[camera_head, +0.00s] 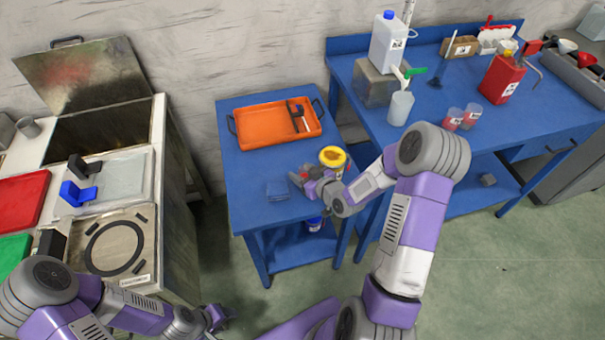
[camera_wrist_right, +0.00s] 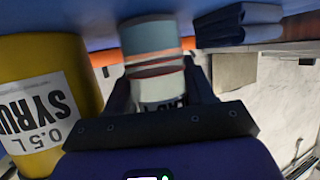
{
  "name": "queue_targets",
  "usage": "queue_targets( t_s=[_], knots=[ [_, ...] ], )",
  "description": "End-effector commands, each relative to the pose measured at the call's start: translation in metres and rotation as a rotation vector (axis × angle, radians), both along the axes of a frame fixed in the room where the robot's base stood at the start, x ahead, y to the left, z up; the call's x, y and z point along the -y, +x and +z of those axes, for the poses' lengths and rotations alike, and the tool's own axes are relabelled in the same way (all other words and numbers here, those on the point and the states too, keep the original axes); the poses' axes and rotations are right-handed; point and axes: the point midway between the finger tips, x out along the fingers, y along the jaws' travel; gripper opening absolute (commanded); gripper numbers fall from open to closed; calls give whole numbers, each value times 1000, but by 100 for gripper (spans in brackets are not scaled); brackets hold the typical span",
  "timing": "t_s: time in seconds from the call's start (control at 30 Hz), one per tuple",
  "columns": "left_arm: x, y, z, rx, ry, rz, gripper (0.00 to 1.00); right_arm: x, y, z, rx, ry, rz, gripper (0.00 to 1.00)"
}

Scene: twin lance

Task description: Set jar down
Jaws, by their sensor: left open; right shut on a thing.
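My right gripper (camera_head: 305,177) is low over the small blue table (camera_head: 255,172), in front of the orange tray. In the right wrist view the right gripper (camera_wrist_right: 162,85) is shut on a jar (camera_wrist_right: 152,42) with a grey-blue part and a white label. That view is upside down, and the jar's far end is close to the blue tabletop; I cannot tell whether it touches. In the head view the gripper mostly hides the jar. My left gripper (camera_head: 222,318) is open and empty, low at the bottom left, away from the table.
A yellow syrup jar (camera_head: 333,157) stands right beside my right gripper; it also shows in the wrist view (camera_wrist_right: 40,95). A folded blue cloth (camera_head: 278,190) lies to the left of the gripper. The orange tray (camera_head: 262,125) fills the table's back. The table's front left is clear.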

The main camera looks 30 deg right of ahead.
Motion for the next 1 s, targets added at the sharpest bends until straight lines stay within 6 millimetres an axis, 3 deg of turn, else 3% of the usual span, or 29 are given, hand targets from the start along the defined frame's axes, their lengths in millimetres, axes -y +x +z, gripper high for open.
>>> queue_targets(
  t_s=[0.2, 0.23, 0.3, 0.67, 1.0],
  knots=[
    [0, 0, -5, 0, 0, 0, 56, 0, 0, -4, 1, 1, 1, 18],
    [0, 0, -4, 0, 0, 0, 56, 0, 0, -3, 0, 0, 1, 56],
    [0, 0, -3, 0, 0, 0, 56, 0, 0, -2, 0, 0, 1, 64],
    [0, 0, 2, 0, 0, 0, 56, -1, 0, 2, 0, 1, 1, 64],
    [0, 0, 16, 0, 0, 0, 56, 10, -61, 29, -1, 1, -4, 64]
  ],
)
